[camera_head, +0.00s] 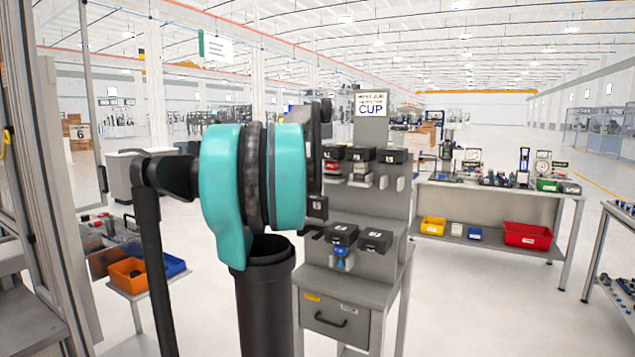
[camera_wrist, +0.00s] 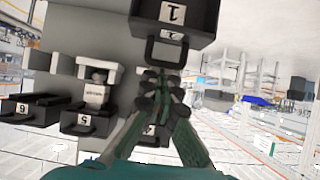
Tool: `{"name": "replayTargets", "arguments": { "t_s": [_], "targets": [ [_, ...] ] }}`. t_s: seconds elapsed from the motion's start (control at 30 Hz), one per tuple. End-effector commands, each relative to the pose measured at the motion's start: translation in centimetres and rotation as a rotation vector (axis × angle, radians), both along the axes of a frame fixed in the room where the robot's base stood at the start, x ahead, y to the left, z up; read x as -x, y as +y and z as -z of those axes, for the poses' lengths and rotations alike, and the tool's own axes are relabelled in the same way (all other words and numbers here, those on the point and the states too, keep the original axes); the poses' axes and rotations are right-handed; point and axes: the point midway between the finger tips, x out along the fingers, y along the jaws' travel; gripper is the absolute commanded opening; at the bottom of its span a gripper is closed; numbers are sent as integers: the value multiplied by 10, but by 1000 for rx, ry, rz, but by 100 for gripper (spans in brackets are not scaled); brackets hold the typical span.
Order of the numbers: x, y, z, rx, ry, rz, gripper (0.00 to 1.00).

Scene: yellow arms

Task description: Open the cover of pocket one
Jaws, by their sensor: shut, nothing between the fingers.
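The black cover of pocket one (camera_wrist: 199,14), marked 1, is at the top of the wrist view, its label upside down. My gripper (camera_wrist: 160,78) has green fingers with dark tips, shut and empty. The tips overlap the lower edge of the loop; I cannot tell whether they touch it. I cannot tell whether the cover has lifted. In the head view my teal and black arm stands before the left side of the grey pocket stand (camera_head: 367,276), and hides my gripper.
Covers marked 5 (camera_wrist: 84,119) and 6 (camera_wrist: 22,108) are at left in the wrist view, with a white fixture (camera_wrist: 88,72) beside them. A drawer (camera_head: 335,318) is low on the stand. A workbench (camera_head: 490,192) with a red bin (camera_head: 527,235) stands right; open floor lies between.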

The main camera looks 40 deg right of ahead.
Motion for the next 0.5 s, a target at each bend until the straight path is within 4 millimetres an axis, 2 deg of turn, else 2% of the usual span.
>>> {"name": "replayTargets", "arguments": {
  "t_s": [0.5],
  "targets": [
    [-3,-7,0,0,0,0,0]
  ]
}}
